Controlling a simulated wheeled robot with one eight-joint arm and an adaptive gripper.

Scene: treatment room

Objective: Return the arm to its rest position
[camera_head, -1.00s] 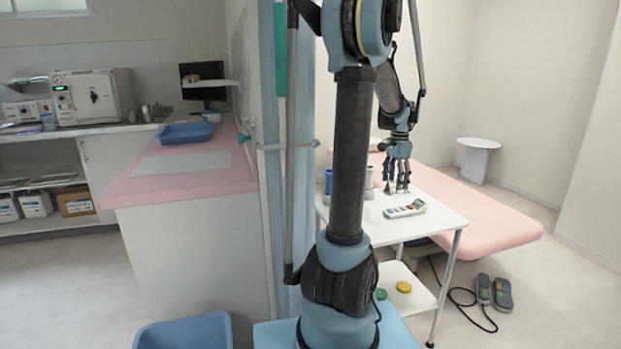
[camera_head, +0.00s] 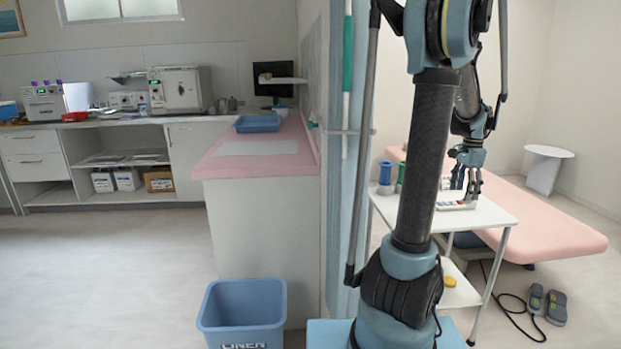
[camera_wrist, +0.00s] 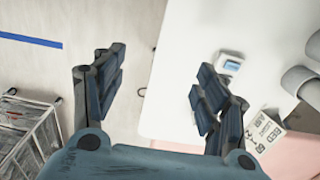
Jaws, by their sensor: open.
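My gripper (camera_head: 466,186) hangs at the end of my raised arm, over the white side table (camera_head: 501,211) in the head view. In the wrist view my gripper (camera_wrist: 158,92) has its two fingers spread wide, with nothing between them. The table edge and the floor lie below the fingers. A white remote-like device (camera_head: 456,205) lies on the table under my gripper.
Blue and green cylinders (camera_head: 385,178) stand at the table's left. A pink treatment bed (camera_head: 555,222) lies behind. A blue linen bin (camera_head: 244,312) and pink-topped counter (camera_head: 212,166) are left. Foot pedals (camera_head: 546,304) with a cable lie on the floor. Open floor is at far left.

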